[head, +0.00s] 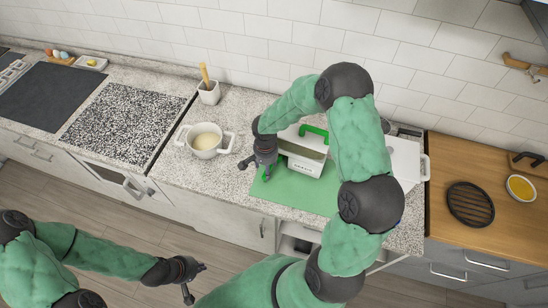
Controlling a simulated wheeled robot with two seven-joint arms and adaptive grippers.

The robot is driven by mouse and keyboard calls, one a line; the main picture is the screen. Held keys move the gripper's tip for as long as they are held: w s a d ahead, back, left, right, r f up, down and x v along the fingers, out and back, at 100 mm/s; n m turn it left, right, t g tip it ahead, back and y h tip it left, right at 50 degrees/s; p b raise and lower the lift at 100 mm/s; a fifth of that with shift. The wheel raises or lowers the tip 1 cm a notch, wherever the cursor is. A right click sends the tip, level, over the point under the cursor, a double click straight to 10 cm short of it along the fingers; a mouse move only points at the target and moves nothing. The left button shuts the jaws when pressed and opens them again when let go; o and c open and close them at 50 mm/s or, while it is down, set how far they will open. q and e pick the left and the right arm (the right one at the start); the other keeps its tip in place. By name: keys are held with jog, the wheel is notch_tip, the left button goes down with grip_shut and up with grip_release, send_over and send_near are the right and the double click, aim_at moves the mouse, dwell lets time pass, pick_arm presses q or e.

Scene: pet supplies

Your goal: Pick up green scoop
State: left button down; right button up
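The box stands on a green mat (304,194) on the counter. My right gripper (257,168) hangs just left of the box, over the mat's left edge. Its fingers look spread, with nothing seen between them. My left gripper (195,281) is low in front of the counter, away from the objects, with its fingers apart and empty.
A white pot (205,141) with pale contents stands left of my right gripper. Behind it is a white holder (209,93) with a wooden utensil. A white bin (404,161) stands right of my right arm. A black rack (470,203) and yellow-filled bowl (520,187) lie on the wooden counter.

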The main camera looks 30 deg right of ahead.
notch_tip(320, 180, down, 4)
jog(key=shift+s+f, duration=0.15)
jog(key=shift+f, duration=0.6)
grip_shut()
